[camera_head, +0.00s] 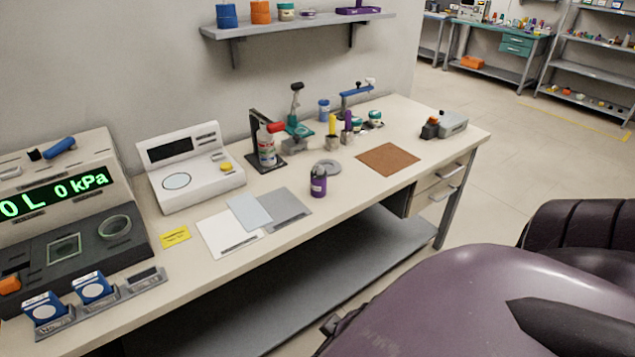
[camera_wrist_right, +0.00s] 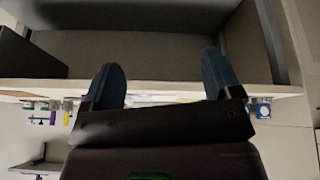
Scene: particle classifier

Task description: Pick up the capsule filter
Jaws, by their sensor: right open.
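No thing in view can be told for certain as the capsule filter. A small blue cylinder with a dark end (camera_head: 60,148) lies on top of the pressure-display machine (camera_head: 55,190) at the left of the head view; it may be the capsule filter. Two white-and-blue boxes (camera_head: 93,288) stand in a grey holder at the bench's front left. My right gripper (camera_wrist_right: 162,82) is open and empty in the right wrist view, with its two blue fingers wide apart near a bench edge. My left gripper is not in view.
A wall shelf (camera_head: 300,27) hangs above. A grey lower shelf (camera_head: 330,275) lies beneath the bench.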

